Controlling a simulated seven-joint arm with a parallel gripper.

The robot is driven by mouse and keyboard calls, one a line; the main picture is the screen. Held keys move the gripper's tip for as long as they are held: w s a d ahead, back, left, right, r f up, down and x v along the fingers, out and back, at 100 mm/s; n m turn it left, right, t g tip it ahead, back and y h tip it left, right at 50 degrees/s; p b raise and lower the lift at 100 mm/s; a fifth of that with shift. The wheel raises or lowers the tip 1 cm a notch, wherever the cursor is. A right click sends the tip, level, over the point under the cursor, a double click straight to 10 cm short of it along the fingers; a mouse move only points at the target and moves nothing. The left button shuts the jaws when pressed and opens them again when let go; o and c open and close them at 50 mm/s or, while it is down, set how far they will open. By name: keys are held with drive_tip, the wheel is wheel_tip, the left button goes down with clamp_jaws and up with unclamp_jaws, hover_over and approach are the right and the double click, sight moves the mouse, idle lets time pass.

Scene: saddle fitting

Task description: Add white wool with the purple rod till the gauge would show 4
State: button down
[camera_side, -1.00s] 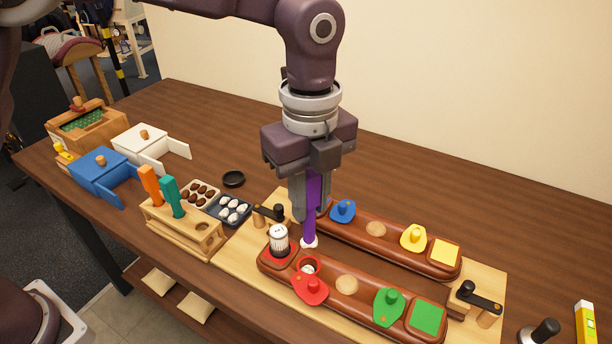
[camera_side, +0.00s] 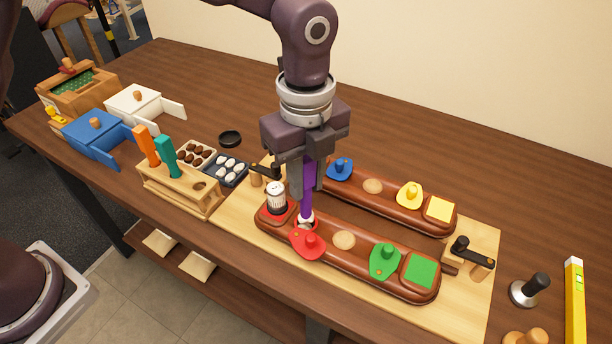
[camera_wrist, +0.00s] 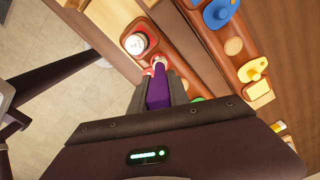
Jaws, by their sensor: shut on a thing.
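My gripper (camera_side: 302,190) points down and is shut on the purple rod (camera_side: 308,178), which also shows in the wrist view (camera_wrist: 158,88). The rod's lower end, with white wool (camera_side: 305,219) at it, is at the red-rimmed opening in the front brown saddle panel (camera_side: 330,249). How deep the end sits is hard to tell. The red swivel cover (camera_side: 308,243) lies beside the opening. The white gauge (camera_side: 275,195) stands on the red patch left of the rod; its reading is too small to read. White wool balls (camera_side: 226,168) lie in a dark tray.
A second panel (camera_side: 386,198) with blue and yellow covers lies behind. A wooden rack (camera_side: 178,192) holds orange and teal tools. Brown balls (camera_side: 195,155) fill a pale tray. Blue (camera_side: 93,137) and white (camera_side: 137,103) boxes stand left. A black-handled clamp (camera_side: 472,255) stands at the right.

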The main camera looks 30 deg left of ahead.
sight(306, 157)
drive_tip(key=shift+f, duration=1.8)
idle(0.9)
drive_tip(key=shift+r, duration=4.05)
drive_tip(key=shift+r, duration=0.1)
drive_tip(key=r, duration=0.5)
drive_tip(key=shift+w+a, duration=0.2)
drive_tip(key=shift+a, duration=0.2)
drive_tip(key=w+a+n, duration=0.2)
drive_tip(key=a+n, duration=0.1)
drive_tip(key=a, duration=0.9)
drive_tip(key=w+a+n, duration=0.3)
drive_tip(key=a, duration=0.9)
wheel_tip(306, 157, down, 14)
drive_tip(key=shift+a, duration=0.1)
